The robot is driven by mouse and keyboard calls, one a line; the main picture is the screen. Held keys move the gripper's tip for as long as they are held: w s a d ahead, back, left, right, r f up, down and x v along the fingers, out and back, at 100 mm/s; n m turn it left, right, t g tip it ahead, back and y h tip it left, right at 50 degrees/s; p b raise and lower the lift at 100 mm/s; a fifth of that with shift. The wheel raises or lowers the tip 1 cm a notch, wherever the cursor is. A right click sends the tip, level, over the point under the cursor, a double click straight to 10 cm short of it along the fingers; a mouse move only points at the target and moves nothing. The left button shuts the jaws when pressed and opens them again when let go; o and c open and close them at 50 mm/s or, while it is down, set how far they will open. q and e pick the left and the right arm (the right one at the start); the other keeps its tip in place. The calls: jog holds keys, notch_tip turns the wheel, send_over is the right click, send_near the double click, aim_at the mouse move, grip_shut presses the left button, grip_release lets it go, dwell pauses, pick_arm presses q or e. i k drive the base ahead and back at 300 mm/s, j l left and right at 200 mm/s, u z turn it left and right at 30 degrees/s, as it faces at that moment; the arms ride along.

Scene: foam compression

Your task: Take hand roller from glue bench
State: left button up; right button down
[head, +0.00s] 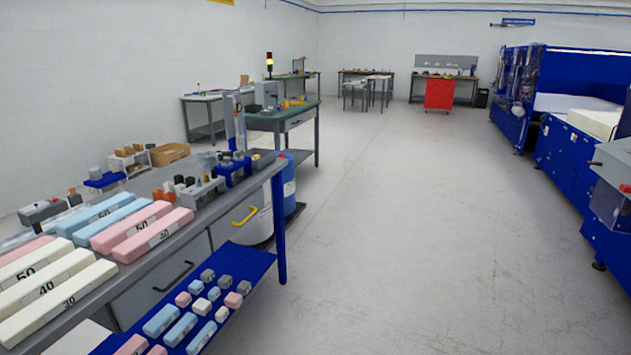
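No hand roller can be made out at this distance. No bench can be told for certain as the glue bench. A green-topped bench (262,124) stands behind the near workbench, with small yellow and red items on it. Farther back are a grey table (205,98) at the left wall and benches with small coloured items along the back wall. Neither of my grippers is in view.
The near workbench (222,203) at left holds foam blocks (155,234) labelled 30, 40 and 50. A blue lower shelf (245,262) carries small blocks. A red cabinet (439,95) stands at the back. Blue machines (567,155) line the right. The floor (400,220) between is clear.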

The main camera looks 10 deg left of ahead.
aim_at(230, 152)
jog(key=i+u, duration=0.25)
jog(key=i, duration=0.25)
jog(key=i+u, duration=0.25)
jog(key=i, duration=0.2)
jog(key=i+l+u, duration=0.15)
jog(key=i+u, duration=0.15)
jog(key=i, duration=0.2)
jog(key=i+l+u, duration=0.25)
jog(key=i, duration=0.2)
jog(key=i+l, duration=0.25)
jog(key=l, duration=0.2)
jog(key=i+l, duration=0.25)
jog(key=l, duration=0.15)
jog(key=i+l, duration=0.3)
jog(key=l, duration=0.15)
jog(key=i+l, duration=0.25)
jog(key=l, duration=0.15)
jog(key=i+l+u, duration=0.1)
jog(key=i+l, duration=0.15)
jog(key=l, duration=0.2)
jog(key=i+l, duration=0.25)
jog(key=l, duration=0.15)
jog(key=i+l, duration=0.25)
jog(key=l, duration=0.2)
jog(key=i+l, duration=0.2)
jog(key=l, duration=0.25)
